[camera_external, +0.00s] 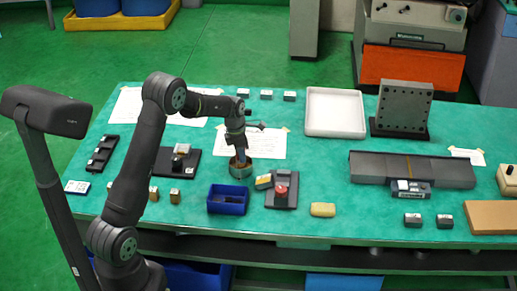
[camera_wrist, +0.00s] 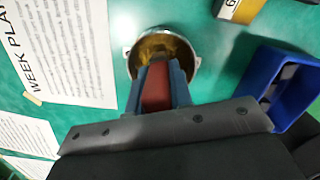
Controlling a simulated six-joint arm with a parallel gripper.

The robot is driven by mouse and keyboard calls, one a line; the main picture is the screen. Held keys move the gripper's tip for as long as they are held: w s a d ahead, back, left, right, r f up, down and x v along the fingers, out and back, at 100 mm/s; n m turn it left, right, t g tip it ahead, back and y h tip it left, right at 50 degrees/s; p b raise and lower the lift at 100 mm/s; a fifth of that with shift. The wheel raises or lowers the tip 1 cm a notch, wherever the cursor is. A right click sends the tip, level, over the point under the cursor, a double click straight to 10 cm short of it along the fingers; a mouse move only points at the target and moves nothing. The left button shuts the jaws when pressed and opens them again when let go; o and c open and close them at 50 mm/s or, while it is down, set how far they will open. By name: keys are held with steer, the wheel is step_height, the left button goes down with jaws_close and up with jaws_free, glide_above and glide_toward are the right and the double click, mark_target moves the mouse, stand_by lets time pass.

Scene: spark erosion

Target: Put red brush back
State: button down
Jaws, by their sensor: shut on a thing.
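My gripper (camera_wrist: 158,74) is shut on the red brush (camera_wrist: 157,92), whose red body shows between the two blue-grey fingers in the wrist view. The fingertips are over a round metal cup (camera_wrist: 188,58) with a yellowish-brown inside. In the external view my gripper (camera_external: 239,154) points down right at the cup (camera_external: 241,171) on the green table. The brush's lower end is hidden, and I cannot tell how deep it reaches into the cup or whether it touches the bottom.
A blue bin (camera_external: 228,208) stands just in front of the cup. A dark fixture with a red knob (camera_external: 281,189) is to its right, and another dark fixture (camera_external: 163,164) to its left. Paper sheets (camera_external: 262,142) lie behind. A white tray (camera_external: 345,128) stands at back right.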

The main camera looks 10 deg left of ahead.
steer(key=shift+f, duration=0.25)
steer(key=shift+f, duration=0.1)
steer(key=shift+f, duration=0.1)
steer(key=c, duration=1.3)
jaws_free()
steer(key=r, duration=0.4)
steer(key=a+r, duration=0.1)
steer(key=r, duration=0.7)
steer(key=shift+s+a+r, duration=0.15)
steer(key=shift+s+a, duration=0.05)
steer(key=shift+s, duration=0.1)
